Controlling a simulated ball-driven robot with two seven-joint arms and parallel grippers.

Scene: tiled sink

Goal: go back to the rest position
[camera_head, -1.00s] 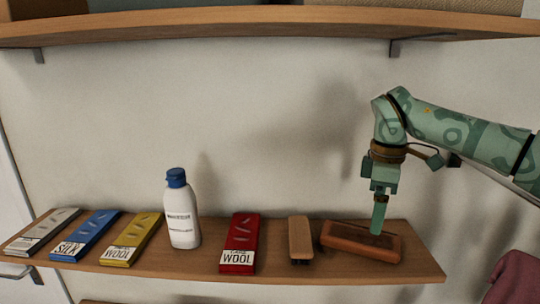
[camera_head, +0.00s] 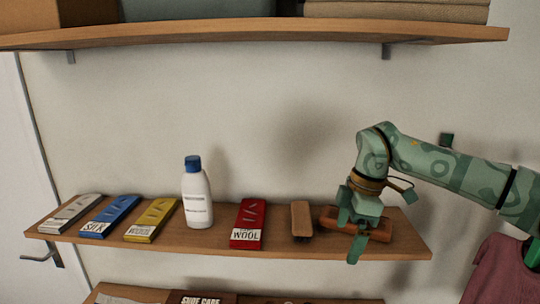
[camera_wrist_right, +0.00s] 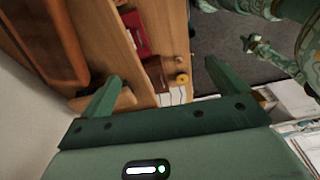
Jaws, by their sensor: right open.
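My right gripper (camera_head: 350,234) is in front of the brown wooden block (camera_head: 380,246) at the right end of the middle shelf. It covers part of the block. In the right wrist view, my right gripper's fingers (camera_wrist_right: 153,94) are wide apart with nothing held between them. The shelf's wood and a red item (camera_wrist_right: 135,33) show beyond them. Whether the gripper touches the block is unclear. My left gripper is not seen in either view.
The middle shelf (camera_head: 275,243) holds a brush (camera_head: 301,219), a red wool box (camera_head: 249,224), a white bottle (camera_head: 197,200), and yellow (camera_head: 152,221), blue (camera_head: 110,216) and grey (camera_head: 69,214) boxes. An upper shelf (camera_head: 250,33) hangs above. Dark red cloth (camera_head: 495,268) is at lower right.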

